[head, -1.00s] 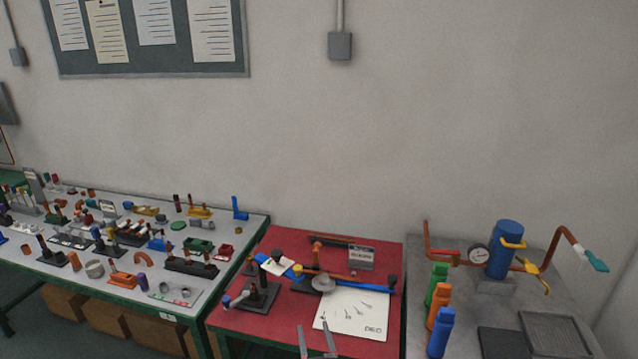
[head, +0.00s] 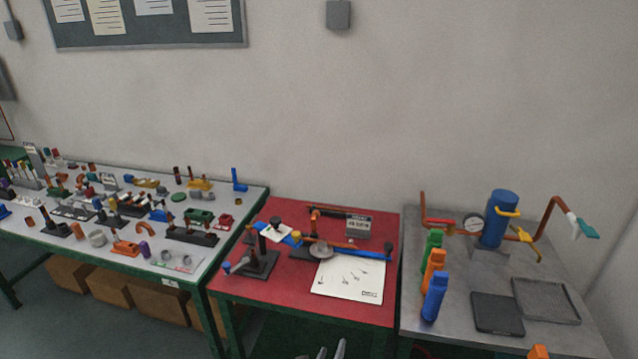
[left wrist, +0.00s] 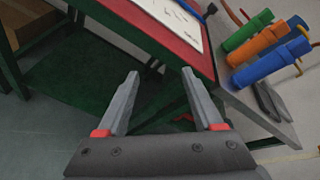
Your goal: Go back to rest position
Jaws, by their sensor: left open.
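My left gripper (head: 332,350) shows only its fingertips at the bottom edge of the head view, in front of the red table. In the left wrist view the left gripper (left wrist: 160,90) is open and empty, its two grey fingers spread apart over the front of the red table and the green frame below it. My right gripper cannot be made out; a small orange piece (head: 539,352) shows at the bottom edge on the right, and I cannot tell what it belongs to.
The red table (head: 245,288) holds a blue-armed apparatus (head: 345,249) and a white sheet (head: 350,277). The grey table (head: 455,325) at right carries green, orange and blue bottles (head: 433,297), a blue tank with gauge (head: 499,220) and dark trays (head: 497,314). A parts-covered table (head: 215,262) stands left.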

